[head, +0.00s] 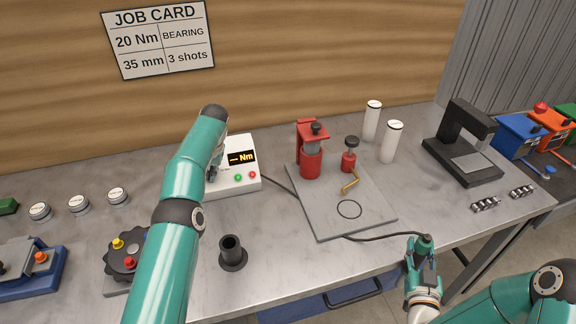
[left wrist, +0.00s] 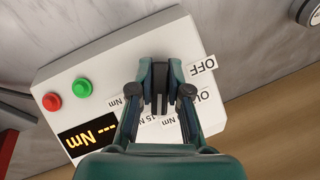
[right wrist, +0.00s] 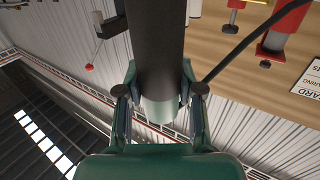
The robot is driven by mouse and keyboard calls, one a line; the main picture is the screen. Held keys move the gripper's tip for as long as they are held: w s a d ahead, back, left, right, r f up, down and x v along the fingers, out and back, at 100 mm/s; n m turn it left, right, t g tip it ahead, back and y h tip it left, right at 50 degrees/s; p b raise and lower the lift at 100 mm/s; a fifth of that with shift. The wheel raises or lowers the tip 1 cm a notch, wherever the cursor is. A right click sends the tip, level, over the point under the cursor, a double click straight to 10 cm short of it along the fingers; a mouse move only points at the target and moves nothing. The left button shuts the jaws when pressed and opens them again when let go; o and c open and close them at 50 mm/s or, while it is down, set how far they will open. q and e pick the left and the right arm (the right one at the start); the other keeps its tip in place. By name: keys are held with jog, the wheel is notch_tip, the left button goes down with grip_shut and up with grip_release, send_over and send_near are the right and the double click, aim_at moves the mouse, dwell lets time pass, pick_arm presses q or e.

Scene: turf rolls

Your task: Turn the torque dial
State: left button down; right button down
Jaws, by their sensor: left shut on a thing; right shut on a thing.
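The white torque controller box (head: 236,182) stands on the bench. Its display (head: 242,157) reads dashes and "Nm". My left gripper (left wrist: 160,92) is shut on the dark torque dial (left wrist: 160,103) on the box's face. Labels around the dial include OFF (left wrist: 202,69) and some Nm values, partly hidden by the fingers. In the head view my left arm covers most of the dial. My right gripper (head: 424,256) is shut on a dark cylindrical corded tool (right wrist: 157,40) at the bench's front edge. The job card (head: 160,40) reads 20 Nm, bearing, 35 mm, 3 shots.
Green (head: 238,178) and red (head: 252,175) buttons sit on the box. A grey plate (head: 368,216) with red fixtures stands to its right. A black flanged cup (head: 232,255) stands in front. A black cable (head: 380,239) runs to the corded tool.

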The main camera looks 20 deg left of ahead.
pick_arm(q)
jog(key=m+y, duration=0.1)
jog(key=m, duration=0.1)
jog(key=shift+m, duration=0.3)
jog(key=shift+m+y, duration=0.7)
pick_arm(e)
jog(key=shift+f, duration=0.2)
pick_arm(q)
jog(key=m+y+b, duration=0.1)
jog(key=m+b, duration=0.2)
jog(key=shift+f+y, duration=0.1)
jog(key=shift+y, duration=0.3)
pick_arm(e)
notch_tip(320, 180, down, 3)
jog(key=shift+r, duration=0.2)
pick_arm(q)
jog(key=shift+a+m+t+y+b, duration=0.1)
jog(key=shift+m+t+y+b, duration=0.65)
jog(key=shift+m+b, duration=0.75)
pick_arm(e)
jog(key=shift+f, duration=1.35)
pick_arm(q)
jog(key=c, duration=1.1)
grip_release()
jog(key=shift+r, duration=0.2)
